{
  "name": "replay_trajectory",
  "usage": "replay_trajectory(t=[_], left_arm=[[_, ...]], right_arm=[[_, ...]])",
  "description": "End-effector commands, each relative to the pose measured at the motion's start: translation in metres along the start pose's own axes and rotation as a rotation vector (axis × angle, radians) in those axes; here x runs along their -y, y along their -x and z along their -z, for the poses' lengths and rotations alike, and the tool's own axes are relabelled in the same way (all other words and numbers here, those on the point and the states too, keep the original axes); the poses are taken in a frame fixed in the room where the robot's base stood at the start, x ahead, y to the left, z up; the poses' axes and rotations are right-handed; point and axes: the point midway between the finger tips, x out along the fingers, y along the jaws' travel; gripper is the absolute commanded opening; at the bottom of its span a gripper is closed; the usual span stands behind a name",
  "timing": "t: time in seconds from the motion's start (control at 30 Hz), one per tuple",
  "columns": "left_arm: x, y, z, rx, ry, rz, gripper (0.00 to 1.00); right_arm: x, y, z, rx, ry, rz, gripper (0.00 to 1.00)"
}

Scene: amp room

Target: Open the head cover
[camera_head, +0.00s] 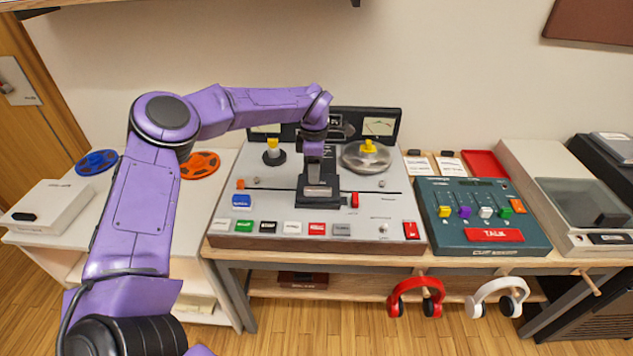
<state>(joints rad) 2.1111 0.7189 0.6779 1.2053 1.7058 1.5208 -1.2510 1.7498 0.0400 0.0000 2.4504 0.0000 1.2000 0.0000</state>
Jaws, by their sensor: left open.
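The tape deck (265,215) stands on the table in the middle. It has a dark, blocky head cover (322,199) at its centre, between the two reel spindles. My left arm comes in from the left and arches over the deck. My left gripper (315,172) points down at the head cover, right above or against it; I cannot tell whether they touch. The gripper is open, and its fingers are partly lost against the dark cover. The cover looks down on the deck, but its exact position is partly hidden. My right gripper is not in view.
A metal reel (367,157) with a yellow knob sits right of the cover, and a yellow-topped spindle (273,151) left. Level meters (379,126) stand behind. A teal mixer (482,217) is on the right; red headphones (416,296) and white headphones (497,297) hang in front.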

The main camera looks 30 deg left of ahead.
Motion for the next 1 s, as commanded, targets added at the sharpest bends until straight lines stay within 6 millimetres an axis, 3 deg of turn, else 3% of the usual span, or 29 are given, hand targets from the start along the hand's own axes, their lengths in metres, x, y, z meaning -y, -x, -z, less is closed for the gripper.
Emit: replay_trajectory(t=[0.1,0.3,0.63,0.77,0.8,1.0], left_arm=[[0.001,-0.026,0.0,-0.003,0.0,0.005,0.47],[0.001,-0.057,0.001,-0.001,0.002,0.002,0.47],[0.0,-0.064,0.002,0.0,0.003,0.0,0.47],[0.0,-0.064,0.002,0.0,0.003,0.0,0.04],[0.0,-0.064,0.002,0.0,0.003,0.0,0.0],[-0.001,-0.065,0.004,0.0,0.004,-0.001,0.0]], right_arm=[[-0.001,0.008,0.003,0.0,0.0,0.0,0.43],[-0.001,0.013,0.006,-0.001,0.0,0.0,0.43],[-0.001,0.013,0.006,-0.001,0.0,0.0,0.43],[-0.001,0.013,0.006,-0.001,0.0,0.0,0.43],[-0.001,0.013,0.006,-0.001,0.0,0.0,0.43],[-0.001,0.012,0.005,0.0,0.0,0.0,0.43]])
